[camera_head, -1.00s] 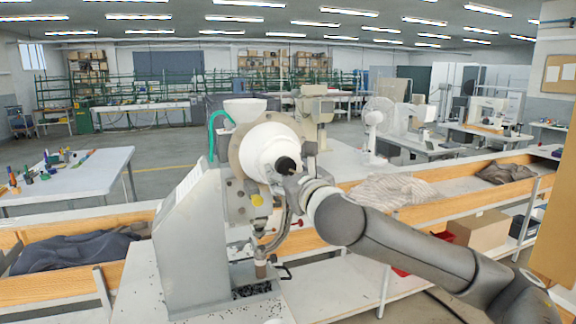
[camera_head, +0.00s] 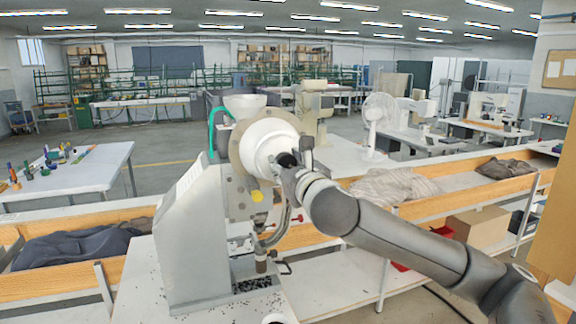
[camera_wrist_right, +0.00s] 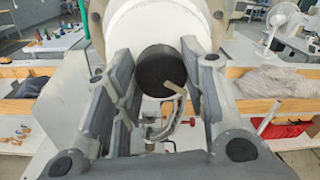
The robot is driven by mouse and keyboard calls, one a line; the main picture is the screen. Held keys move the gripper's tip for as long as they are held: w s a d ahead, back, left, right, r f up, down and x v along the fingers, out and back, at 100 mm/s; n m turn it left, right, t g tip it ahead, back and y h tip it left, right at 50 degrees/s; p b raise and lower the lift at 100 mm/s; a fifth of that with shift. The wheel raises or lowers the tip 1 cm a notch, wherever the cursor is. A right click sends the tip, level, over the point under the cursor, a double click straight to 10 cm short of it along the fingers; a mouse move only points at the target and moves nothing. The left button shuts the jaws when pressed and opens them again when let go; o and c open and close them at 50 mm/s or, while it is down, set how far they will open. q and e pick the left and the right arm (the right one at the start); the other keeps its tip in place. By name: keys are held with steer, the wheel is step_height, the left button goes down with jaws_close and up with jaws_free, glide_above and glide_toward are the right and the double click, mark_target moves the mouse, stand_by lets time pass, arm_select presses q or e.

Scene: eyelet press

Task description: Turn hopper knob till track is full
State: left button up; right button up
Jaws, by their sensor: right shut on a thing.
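The eyelet press (camera_head: 192,240) is a grey machine on the bench, with a white drum-shaped hopper (camera_head: 262,138) at its upper front. A dark round knob (camera_head: 287,160) is at the hopper's centre; it also shows in the right wrist view (camera_wrist_right: 160,68). My right gripper (camera_wrist_right: 158,78) is shut on this knob, one finger on each side. A curved metal track (camera_head: 281,228) runs down below the hopper; its lower part shows in the wrist view. I cannot tell how full it is. My left gripper is in neither view.
Small black pieces (camera_head: 252,285) lie at the press's base. A white funnel (camera_head: 244,105) and a green hose (camera_head: 212,130) are above and beside the hopper. Wooden troughs with cloth (camera_head: 395,187) flank the press. The bench right of the base is mostly clear.

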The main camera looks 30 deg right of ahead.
steer(key=shift+r+m+p, duration=0.1)
steer(key=shift+m+p, duration=0.55)
steer(key=shift+m, duration=0.45)
steer(key=m+p, duration=0.1)
steer(key=m, duration=0.1)
steer(key=shift+m, duration=0.3)
steer(key=m+p, duration=0.1)
steer(key=m, duration=1)
steer(key=shift+d+m+y, duration=0.1)
steer(key=shift+m+y, duration=0.2)
steer(key=shift+y, duration=0.1)
steer(key=m, duration=0.5)
steer(key=shift+m, duration=0.4)
